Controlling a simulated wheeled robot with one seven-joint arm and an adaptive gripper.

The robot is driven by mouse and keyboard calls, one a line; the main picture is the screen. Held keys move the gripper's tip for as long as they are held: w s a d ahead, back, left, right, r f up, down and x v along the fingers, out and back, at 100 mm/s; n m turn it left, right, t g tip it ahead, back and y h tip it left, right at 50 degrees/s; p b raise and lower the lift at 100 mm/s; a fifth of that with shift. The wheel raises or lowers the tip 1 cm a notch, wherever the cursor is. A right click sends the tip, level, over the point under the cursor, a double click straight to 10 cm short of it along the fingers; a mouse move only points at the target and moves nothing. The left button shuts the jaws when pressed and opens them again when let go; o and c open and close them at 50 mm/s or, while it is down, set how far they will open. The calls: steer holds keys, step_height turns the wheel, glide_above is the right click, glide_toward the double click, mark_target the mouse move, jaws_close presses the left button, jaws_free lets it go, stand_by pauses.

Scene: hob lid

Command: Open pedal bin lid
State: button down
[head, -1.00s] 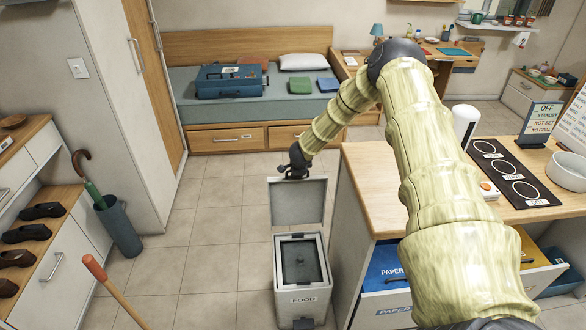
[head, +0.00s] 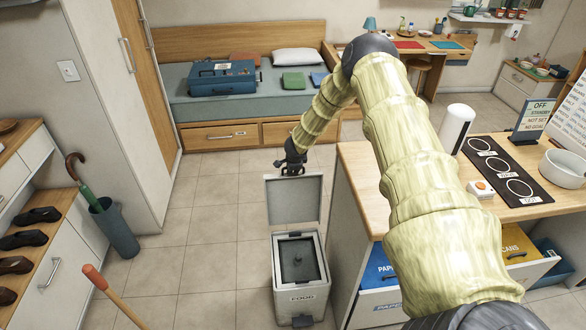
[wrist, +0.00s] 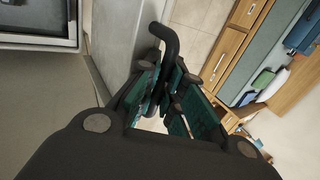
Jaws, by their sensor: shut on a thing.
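The pedal bin (head: 301,296), a pale grey box marked FOOD, stands on the tiled floor beside the counter. Its lid (head: 293,202) is raised, standing near upright at the back, and the dark inner bucket (head: 299,259) is exposed. My gripper (head: 293,170) is at the lid's top edge. In the wrist view my gripper (wrist: 165,95) is shut around a black bent bar (wrist: 163,38) beside the grey lid (wrist: 115,45). The fingers hide part of the bar. The bin's opening shows at upper left there.
A counter with hob rings (head: 503,170) and open waste drawers (head: 383,275) is close on the right. A shoe cabinet (head: 45,255), an umbrella stand (head: 115,228) and a wooden handle (head: 110,295) are on the left. Floor behind and left of the bin is clear.

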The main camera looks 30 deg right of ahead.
steer(key=shift+d, duration=0.1)
steer(key=c, duration=1.5)
jaws_free()
steer(key=shift+s, duration=0.1)
steer(key=shift+v, duration=6)
